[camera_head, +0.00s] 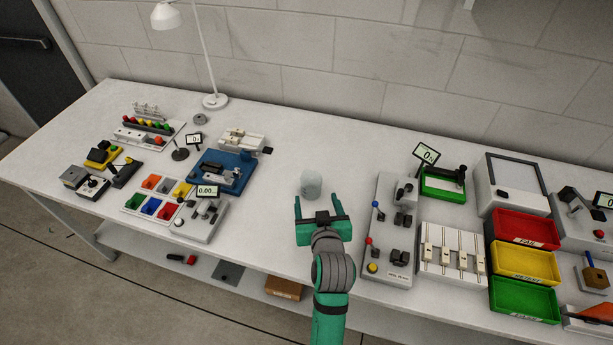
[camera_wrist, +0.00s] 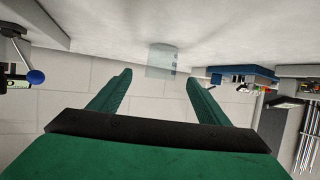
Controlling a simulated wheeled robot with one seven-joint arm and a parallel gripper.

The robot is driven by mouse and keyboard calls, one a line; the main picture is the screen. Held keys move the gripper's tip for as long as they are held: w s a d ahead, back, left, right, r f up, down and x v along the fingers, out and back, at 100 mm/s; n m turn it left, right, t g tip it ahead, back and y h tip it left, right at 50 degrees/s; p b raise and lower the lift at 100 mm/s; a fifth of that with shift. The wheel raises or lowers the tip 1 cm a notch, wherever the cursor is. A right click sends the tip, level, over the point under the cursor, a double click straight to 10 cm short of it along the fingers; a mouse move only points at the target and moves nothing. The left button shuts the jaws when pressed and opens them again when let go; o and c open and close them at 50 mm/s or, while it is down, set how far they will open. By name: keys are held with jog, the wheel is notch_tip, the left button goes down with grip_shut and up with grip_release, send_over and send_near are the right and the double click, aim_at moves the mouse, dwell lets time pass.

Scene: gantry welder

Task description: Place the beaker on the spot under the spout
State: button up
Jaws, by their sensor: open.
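The beaker (camera_head: 311,184) is a small pale, see-through cup standing upright on the bare middle of the table. My gripper (camera_head: 318,206) is open and empty, just in front of the beaker on its near side. In the wrist view, the beaker (camera_wrist: 162,60) shows beyond and between the two green fingertips (camera_wrist: 158,78), apart from them. A grey station (camera_head: 385,240) with blue, red and yellow knobs stands right of my gripper. I cannot clearly make out the spout or the spot under it.
A blue fixture (camera_head: 222,172) and a unit with a small display (camera_head: 200,220) stand left of the beaker. A white rack (camera_head: 452,250) and red, yellow and green trays (camera_head: 525,262) stand at the right. The table around the beaker is clear.

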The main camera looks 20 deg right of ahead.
send_near(310, 180)
jog(key=shift+w+d+f, duration=0.15)
jog(key=shift+w+d, duration=0.1)
jog(key=shift+w, duration=0.15)
jog(key=shift+w+d+f, duration=0.15)
jog(key=shift+w+d, duration=0.05)
jog(key=shift+w, duration=0.2)
jog(key=shift+a+x, duration=0.1)
jog(key=shift+x, duration=1.2)
jog(key=shift+a+x, duration=0.15)
jog(key=shift+x, duration=1.15)
jog(key=c, duration=1.2)
